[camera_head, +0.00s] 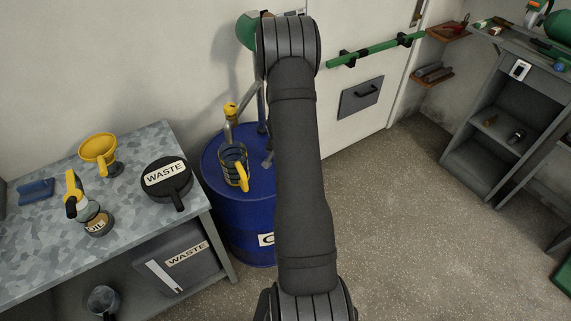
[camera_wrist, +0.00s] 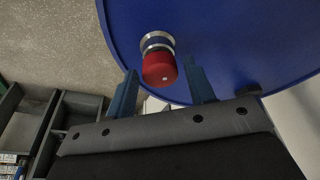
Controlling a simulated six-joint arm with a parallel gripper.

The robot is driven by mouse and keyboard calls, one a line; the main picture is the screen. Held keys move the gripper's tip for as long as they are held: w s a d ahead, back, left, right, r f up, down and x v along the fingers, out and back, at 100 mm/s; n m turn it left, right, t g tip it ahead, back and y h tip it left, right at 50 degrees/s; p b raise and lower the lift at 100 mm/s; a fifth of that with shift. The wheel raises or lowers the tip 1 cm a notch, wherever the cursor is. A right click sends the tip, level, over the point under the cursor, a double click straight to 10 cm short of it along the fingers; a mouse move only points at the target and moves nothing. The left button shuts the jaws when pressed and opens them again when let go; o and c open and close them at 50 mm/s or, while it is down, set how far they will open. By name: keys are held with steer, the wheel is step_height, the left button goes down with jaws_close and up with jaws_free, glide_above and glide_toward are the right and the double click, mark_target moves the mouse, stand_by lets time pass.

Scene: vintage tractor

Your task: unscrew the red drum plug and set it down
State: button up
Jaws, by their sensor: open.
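The red drum plug (camera_wrist: 160,69) shows in the wrist view, seated on a silvery collar (camera_wrist: 157,42) on the top of the blue drum (camera_wrist: 225,35). My gripper (camera_wrist: 163,90) is open, with one blue finger on each side of the plug and a gap to each. The fingertips reach about level with the plug, and I cannot tell the exact depth. In the head view the blue drum (camera_head: 252,220) stands beside the bench; my arm hides the plug and most of my gripper there.
A dark jug with a yellow handle (camera_head: 234,166) and a yellow-topped pump (camera_head: 230,112) are on the drum top. The metal bench (camera_head: 130,215) at left holds a yellow funnel (camera_head: 98,150), an oil can (camera_head: 97,222) and a black WASTE pan (camera_head: 166,180).

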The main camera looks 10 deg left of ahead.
steer(key=shift+m, duration=0.8)
steer(key=c, duration=0.8)
steer(key=shift+o, duration=0.2)
steer(key=shift+n, duration=0.9)
steer(key=shift+n, duration=0.8)
steer(key=shift+n+y, duration=0.3)
steer(key=shift+n, duration=0.6)
